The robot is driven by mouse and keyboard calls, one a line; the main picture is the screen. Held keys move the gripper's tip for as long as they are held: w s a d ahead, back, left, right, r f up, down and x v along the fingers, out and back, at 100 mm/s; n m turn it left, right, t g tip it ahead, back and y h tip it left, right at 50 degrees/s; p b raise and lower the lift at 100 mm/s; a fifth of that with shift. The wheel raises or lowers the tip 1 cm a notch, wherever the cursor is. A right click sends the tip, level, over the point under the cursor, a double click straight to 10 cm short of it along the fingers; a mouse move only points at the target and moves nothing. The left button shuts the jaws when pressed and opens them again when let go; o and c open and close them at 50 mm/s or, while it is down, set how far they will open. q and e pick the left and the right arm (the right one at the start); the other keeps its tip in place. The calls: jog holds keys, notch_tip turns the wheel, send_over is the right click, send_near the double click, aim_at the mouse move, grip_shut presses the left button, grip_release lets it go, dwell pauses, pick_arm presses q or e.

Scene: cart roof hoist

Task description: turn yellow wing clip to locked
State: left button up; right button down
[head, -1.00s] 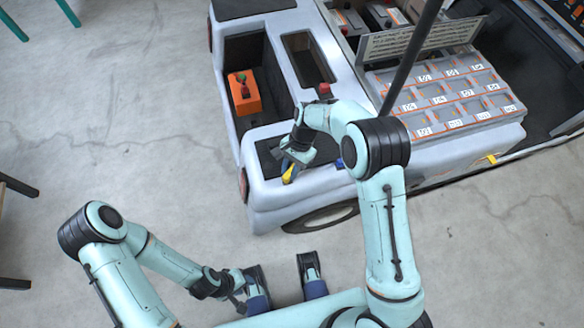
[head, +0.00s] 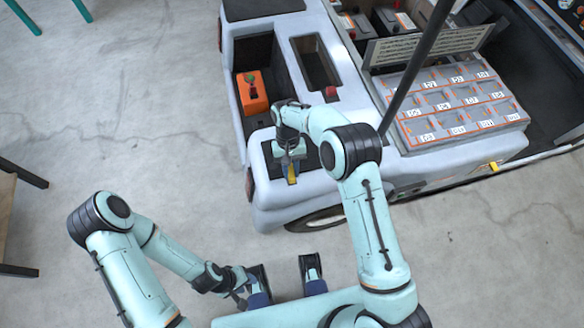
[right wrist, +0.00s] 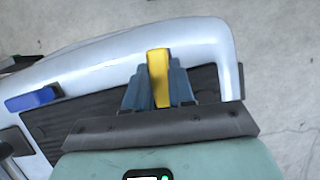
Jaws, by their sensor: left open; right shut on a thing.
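The yellow wing clip (head: 293,174) is on the dark panel at the near corner of the pale cart. My right gripper (head: 291,168) reaches down over it and is shut on it. In the right wrist view the clip (right wrist: 158,76) stands between the two blue-grey fingers (right wrist: 160,88), its yellow top showing and its base hidden. No lock mark is readable. My left gripper (head: 240,289) hangs low over the floor, away from the cart, open and empty as far as its small view shows.
A blue part (right wrist: 34,98) sits left of the clip on the dark panel (right wrist: 85,116). The cart (head: 300,205) has a red knob (head: 331,92), an orange box (head: 252,92) in a recess, and a grey tray (head: 440,125). A dark post (head: 412,75) rises beside the tray.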

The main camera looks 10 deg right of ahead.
jog(key=shift+s+f+n+h, duration=0.15)
jog(key=shift+f+n+h, duration=0.15)
jog(key=shift+n, duration=0.3)
jog(key=c, duration=1)
grip_release()
jog(key=shift+o, duration=0.2)
jog(key=shift+r, duration=0.15)
jog(key=p+v, duration=0.1)
jog(key=v, duration=1.2)
jog(key=shift+w+p, duration=0.25)
jog(key=shift+p, duration=0.1)
jog(key=shift+a, duration=0.1)
